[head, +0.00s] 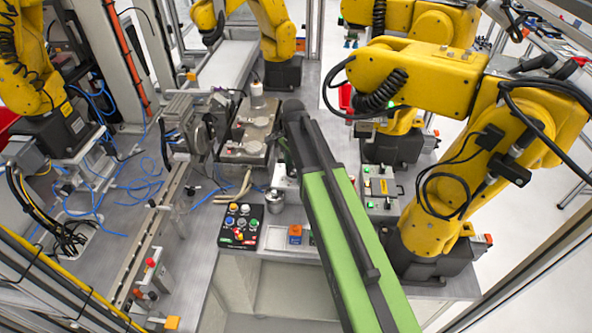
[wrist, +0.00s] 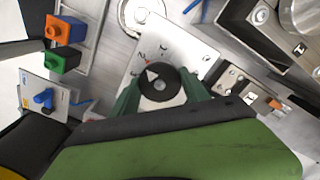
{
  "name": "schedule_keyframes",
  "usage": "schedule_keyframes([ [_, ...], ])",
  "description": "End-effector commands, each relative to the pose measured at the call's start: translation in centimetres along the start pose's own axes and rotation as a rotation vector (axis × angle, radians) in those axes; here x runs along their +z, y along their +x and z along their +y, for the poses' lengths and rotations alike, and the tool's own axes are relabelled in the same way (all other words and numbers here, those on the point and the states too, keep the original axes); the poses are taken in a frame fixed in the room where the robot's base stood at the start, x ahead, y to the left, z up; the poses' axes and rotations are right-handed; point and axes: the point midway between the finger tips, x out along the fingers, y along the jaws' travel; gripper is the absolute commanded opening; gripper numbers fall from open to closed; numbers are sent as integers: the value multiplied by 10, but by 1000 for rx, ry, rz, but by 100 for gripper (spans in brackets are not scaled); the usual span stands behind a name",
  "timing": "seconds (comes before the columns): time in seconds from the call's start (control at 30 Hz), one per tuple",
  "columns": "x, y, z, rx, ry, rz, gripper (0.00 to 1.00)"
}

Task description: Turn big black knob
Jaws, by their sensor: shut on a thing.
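A pale pointer mark shows at the knob's upper left edge. In the head view my green and black arm reaches to the middle of the bench, and I cannot make out the knob there.
A control box with coloured buttons (head: 241,226) lies left of my arm. An orange block (wrist: 66,29) and a green block (wrist: 60,61) stand near the plate. Yellow robot arms (head: 420,75) stand close on the right. A metal cup (head: 275,200) is beside my arm.

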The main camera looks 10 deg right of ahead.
Motion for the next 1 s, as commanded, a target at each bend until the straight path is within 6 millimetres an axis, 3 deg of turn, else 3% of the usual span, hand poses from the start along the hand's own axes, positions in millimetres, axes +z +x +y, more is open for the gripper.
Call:
schedule_keyframes([
  [0.63, 3, 0, 2, 6, -81, -4, 13],
  [1.0, 3, 1, 2, 5, -360, 0, 13],
])
